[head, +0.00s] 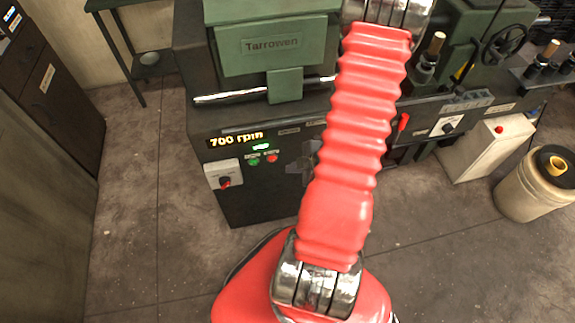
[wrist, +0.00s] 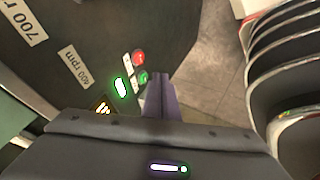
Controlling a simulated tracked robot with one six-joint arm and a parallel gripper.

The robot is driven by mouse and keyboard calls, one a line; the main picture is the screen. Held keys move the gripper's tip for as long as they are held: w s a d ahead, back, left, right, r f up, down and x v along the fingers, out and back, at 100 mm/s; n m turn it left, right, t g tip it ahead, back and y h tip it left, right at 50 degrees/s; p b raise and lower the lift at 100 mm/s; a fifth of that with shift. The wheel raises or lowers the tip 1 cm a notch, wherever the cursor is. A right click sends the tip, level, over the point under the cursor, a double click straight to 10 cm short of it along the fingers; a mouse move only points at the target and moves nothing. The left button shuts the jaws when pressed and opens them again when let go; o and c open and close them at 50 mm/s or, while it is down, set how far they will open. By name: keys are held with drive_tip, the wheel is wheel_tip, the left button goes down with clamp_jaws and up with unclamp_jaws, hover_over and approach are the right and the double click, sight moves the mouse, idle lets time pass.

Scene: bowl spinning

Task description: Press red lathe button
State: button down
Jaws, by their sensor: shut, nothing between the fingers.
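The lathe (head: 240,190) has a dark front panel under a green housing. Its small red button (head: 272,158) sits to the right of a green button (head: 253,162), below a lit green indicator. In the wrist view the red button (wrist: 138,59) is beyond the green button (wrist: 142,78), each beside a small white label. My gripper (wrist: 160,77) is shut and empty. Its tips appear just right of the green button, with the red button farther up and left. Contact with the panel cannot be told. In the head view my dark gripper (head: 301,165) is partly hidden behind my red arm, right of the buttons.
A lit "700 rpm" display (head: 236,140) is above the buttons. A pale switch box with a red knob (head: 224,183) is left of them. A white box (head: 490,147) with another red button and a beige drum (head: 535,190) stand at right. The left floor is clear.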

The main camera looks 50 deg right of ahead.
sight(272, 160)
drive_tip(key=shift+w+d+f, duration=0.3)
drive_tip(key=shift+w+f, duration=0.95)
drive_tip(key=shift+w, duration=0.25)
drive_tip(key=shift+w+d+f, duration=0.3)
drive_tip(key=shift+w+f, duration=1)
drive_tip(key=shift+w, duration=0.2)
drive_tip(key=shift+w+d+f, duration=0.3)
drive_tip(key=shift+w+f, duration=0.95)
drive_tip(key=shift+w, duration=0.25)
